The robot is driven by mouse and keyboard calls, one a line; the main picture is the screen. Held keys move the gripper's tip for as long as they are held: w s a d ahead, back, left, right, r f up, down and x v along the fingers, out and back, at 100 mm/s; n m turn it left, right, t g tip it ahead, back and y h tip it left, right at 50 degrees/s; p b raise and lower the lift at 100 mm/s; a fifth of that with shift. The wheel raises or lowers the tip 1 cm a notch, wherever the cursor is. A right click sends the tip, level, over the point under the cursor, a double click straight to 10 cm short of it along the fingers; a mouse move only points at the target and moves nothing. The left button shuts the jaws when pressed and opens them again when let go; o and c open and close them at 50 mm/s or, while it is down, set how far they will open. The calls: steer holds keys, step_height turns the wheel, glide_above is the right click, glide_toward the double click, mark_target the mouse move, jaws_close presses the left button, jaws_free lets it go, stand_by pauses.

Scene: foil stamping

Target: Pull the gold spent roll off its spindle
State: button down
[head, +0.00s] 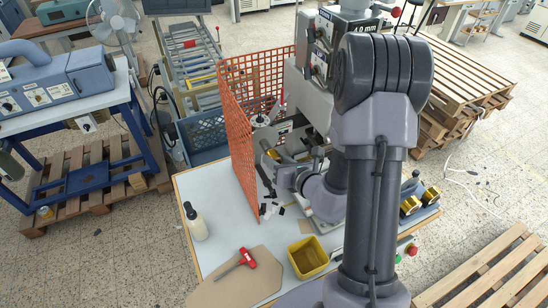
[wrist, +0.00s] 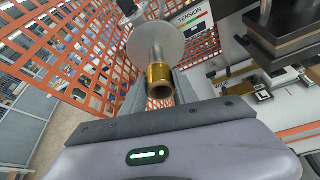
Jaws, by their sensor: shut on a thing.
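The gold spent roll (wrist: 160,80) is in the middle of the wrist view, a short gold tube with its open dark end towards me. Behind it the bare grey spindle (wrist: 157,50) runs back to a round pale disc (wrist: 154,44). The roll sits at the near end of the spindle; how far the spindle reaches into it is hidden. My gripper (wrist: 160,86) has one finger on each side of the roll and is shut on it. In the head view my gripper (head: 268,180) is beside the orange mesh, partly hidden by my wrist.
The orange mesh guard (head: 238,125) stands left of my gripper. The stamping machine (head: 310,85) is behind my arm. On the table are a yellow bin (head: 308,257), a red-handled tool (head: 240,262) and a white bottle (head: 196,222). Gold rolls (head: 411,205) stand at the right.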

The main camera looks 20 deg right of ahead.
steer(key=s, duration=0.3)
steer(key=shift+s+r+p, duration=0.1)
steer(key=shift+p, duration=0.25)
steer(key=shift+s+p, duration=1.2)
steer(key=shift+p, duration=2.2)
steer(key=shift+s, duration=0.1)
